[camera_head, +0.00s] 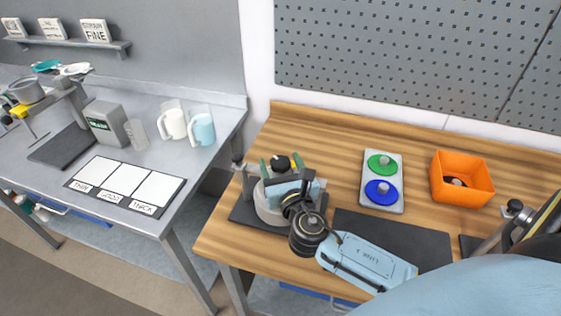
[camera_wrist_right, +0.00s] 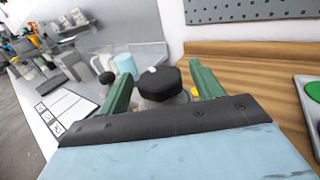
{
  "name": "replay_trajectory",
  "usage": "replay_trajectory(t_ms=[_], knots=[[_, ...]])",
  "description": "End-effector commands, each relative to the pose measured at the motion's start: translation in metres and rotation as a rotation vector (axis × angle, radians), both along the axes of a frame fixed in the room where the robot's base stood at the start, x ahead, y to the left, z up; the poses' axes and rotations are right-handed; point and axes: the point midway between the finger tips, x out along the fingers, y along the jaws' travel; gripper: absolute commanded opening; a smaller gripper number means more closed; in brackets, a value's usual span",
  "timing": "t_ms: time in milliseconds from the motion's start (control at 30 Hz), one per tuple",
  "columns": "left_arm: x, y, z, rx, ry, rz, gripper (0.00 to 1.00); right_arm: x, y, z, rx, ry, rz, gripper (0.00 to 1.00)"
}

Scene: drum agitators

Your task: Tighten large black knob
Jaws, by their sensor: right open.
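The large black knob (camera_wrist_right: 159,84) is a dark faceted cap with a small white mark on top. In the right wrist view it lies between the two green fingers of my right gripper (camera_wrist_right: 160,82). The fingers are apart, one on each side, and I cannot tell whether either touches it. In the head view the knob (camera_head: 282,163) shows at the back of a round grey drum (camera_head: 270,212) on a black base. My right gripper (camera_head: 280,167) reaches over the drum from the right front and hides part of it. My left gripper is not in view.
A grey panel with green (camera_head: 382,165) and blue (camera_head: 381,192) discs lies right of the drum. An orange bin (camera_head: 461,178) holding a dark part stands farther right. A black mat (camera_head: 392,238) lies in front. A metal table (camera_head: 190,178) with mugs and labelled cards stands left.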

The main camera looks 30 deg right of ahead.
Motion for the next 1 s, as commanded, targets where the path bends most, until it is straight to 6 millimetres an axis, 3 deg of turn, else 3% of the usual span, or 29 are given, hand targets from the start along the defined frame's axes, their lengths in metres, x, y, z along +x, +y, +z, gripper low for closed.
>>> replay_trajectory(t_ms=[367, 700, 1000], knots=[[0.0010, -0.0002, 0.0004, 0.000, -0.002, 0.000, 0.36, 0.0051, -0.0016, -0.0002, 0.002, 0.000, 0.000, 0.64], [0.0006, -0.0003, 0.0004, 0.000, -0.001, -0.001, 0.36, 0.0048, -0.0014, -0.0002, 0.002, 0.000, 0.000, 0.22], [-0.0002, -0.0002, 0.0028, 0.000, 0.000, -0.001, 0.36, 0.0051, -0.0008, 0.0002, 0.004, 0.001, -0.044, 0.22]])
